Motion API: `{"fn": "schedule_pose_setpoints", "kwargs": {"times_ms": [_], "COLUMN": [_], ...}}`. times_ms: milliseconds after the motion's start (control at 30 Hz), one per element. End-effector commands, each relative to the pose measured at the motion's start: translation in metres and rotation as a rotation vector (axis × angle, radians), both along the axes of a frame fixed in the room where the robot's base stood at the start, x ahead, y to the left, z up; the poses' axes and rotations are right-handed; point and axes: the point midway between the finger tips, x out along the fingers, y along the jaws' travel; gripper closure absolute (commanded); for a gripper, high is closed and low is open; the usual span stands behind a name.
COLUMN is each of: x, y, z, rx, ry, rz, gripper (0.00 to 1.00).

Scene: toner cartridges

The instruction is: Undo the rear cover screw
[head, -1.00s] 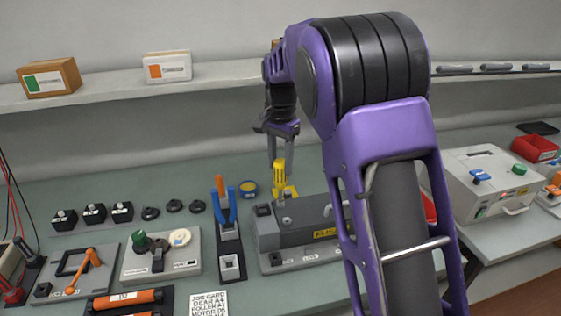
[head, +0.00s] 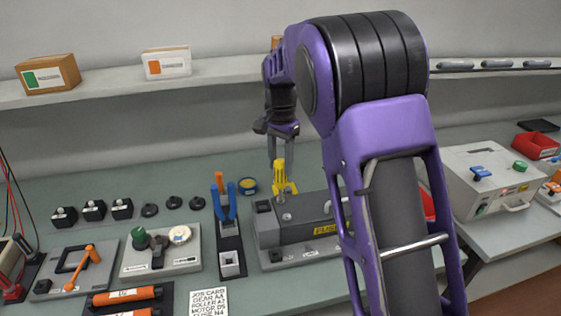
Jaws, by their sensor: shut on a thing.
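My gripper (head: 275,156) points down over the back of the grey unit with the yellow label (head: 300,232). It is shut on the top of a yellow-handled driver (head: 279,172), which stands about upright. The driver's lower end is over a round metal screw-like part (head: 286,216) on the unit's top. A yellow piece shows beside the driver's lower part. At this size I cannot tell whether the tip is seated in the screw. The right side of the unit is hidden behind my arm.
A black tool stand (head: 229,240) holding blue and orange handled tools is close left of the unit. A small yellow-rimmed dish (head: 248,186) lies behind. Grey fixtures (head: 160,252) and black parts fill the left bench. A white box-like machine (head: 490,178) is at the right.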

Motion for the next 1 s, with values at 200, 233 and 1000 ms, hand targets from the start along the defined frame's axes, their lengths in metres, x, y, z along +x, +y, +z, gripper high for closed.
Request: {"fn": "schedule_pose_setpoints", "kwargs": {"times_ms": [200, 233, 1000], "x": [0.0000, 0.0000, -0.0007], "y": [0.0000, 0.0000, 0.0003], "z": [-0.0030, -0.0028, -0.0037], "rx": [0.000, 0.000, 0.001], "ry": [0.000, 0.000, 0.003], "rz": [0.000, 0.000, 0.615], "gripper": [1.00, 1.00, 1.00]}}
